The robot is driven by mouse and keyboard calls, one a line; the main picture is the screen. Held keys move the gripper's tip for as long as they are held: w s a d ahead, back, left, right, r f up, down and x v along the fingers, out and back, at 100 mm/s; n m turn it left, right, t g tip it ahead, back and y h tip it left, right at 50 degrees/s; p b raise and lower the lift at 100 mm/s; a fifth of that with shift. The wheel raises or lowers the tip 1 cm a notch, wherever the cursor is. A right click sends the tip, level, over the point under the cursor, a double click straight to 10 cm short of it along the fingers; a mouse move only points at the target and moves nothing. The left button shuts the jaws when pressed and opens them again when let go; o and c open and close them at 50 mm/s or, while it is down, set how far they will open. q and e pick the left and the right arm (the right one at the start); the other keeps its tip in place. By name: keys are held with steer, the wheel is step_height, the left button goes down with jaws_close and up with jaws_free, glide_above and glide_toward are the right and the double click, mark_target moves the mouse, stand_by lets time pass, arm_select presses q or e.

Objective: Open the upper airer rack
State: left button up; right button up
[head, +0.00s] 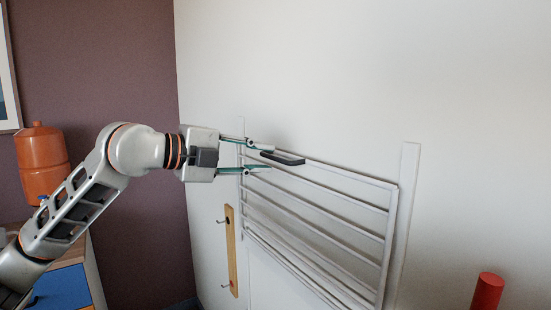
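The white upper airer rack (330,222), a frame with several bars, is mounted on the pale wall and hangs down along it. My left gripper (268,156) reaches in from the left at the handle's height. The rack's lower edge and any lower rack are hard to make out. My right gripper is out of view.
A wooden hook rail (231,250) hangs on the wall below my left gripper. An orange container (42,162) stands at the far left, above a cabinet with a blue front (62,290). A red cylinder (487,292) stands at the lower right. The wall above the rack is bare.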

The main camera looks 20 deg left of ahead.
mark_target(273, 159)
arm_select(q)
steer(key=shift+x, duration=2.15)
jaws_close()
